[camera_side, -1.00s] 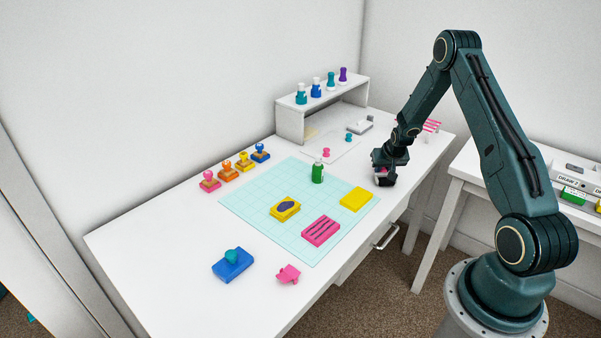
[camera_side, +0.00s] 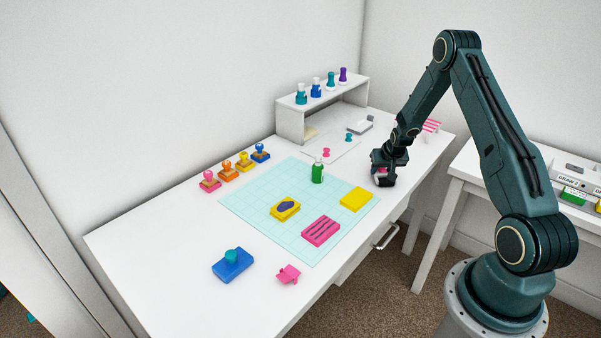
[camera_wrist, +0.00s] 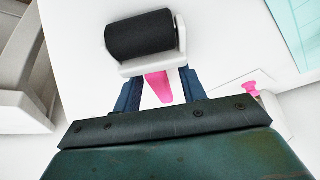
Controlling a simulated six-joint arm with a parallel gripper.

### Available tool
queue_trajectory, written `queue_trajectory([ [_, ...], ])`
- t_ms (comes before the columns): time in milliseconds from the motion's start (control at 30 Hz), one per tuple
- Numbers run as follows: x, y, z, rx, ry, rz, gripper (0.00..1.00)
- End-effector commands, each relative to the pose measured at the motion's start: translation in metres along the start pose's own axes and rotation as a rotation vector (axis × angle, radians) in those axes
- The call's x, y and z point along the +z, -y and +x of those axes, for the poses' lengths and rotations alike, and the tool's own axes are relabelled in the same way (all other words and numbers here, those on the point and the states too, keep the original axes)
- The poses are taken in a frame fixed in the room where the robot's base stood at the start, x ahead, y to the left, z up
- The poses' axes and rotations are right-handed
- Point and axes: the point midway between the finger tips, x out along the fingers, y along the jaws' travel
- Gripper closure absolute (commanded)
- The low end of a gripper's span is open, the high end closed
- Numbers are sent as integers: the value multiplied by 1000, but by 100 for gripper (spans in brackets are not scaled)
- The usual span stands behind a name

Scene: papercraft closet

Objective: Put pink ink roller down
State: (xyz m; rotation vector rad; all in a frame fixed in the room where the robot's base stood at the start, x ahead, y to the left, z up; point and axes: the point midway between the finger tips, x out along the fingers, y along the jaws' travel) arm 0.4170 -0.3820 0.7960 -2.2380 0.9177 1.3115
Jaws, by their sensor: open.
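The pink ink roller (camera_wrist: 140,36) has a black drum, a white frame and a pink handle. In the wrist view it lies at the top middle, with its pink handle (camera_wrist: 158,86) between the two blue fingers of my gripper (camera_wrist: 160,88). White surface shows on both sides of the handle, so the fingers stand open around it. In the side view my gripper (camera_side: 383,178) is low at the desk's right part, and only a little of the roller shows there. I cannot tell whether the roller rests fully on the desk.
The cutting mat (camera_side: 250,200) lies left of my gripper, with a green bottle (camera_side: 318,172) and a yellow block (camera_side: 356,199) on it. The white shelf (camera_side: 290,122) holds several bottles. Pink (camera_side: 326,152) and teal (camera_side: 349,137) knobbed pieces are nearby.

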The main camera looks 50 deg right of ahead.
Motion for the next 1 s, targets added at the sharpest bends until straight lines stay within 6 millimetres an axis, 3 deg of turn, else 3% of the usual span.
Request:
queue_trajectory([
  [1000, -3, -2, -114, 5, -6, 2, 59],
])
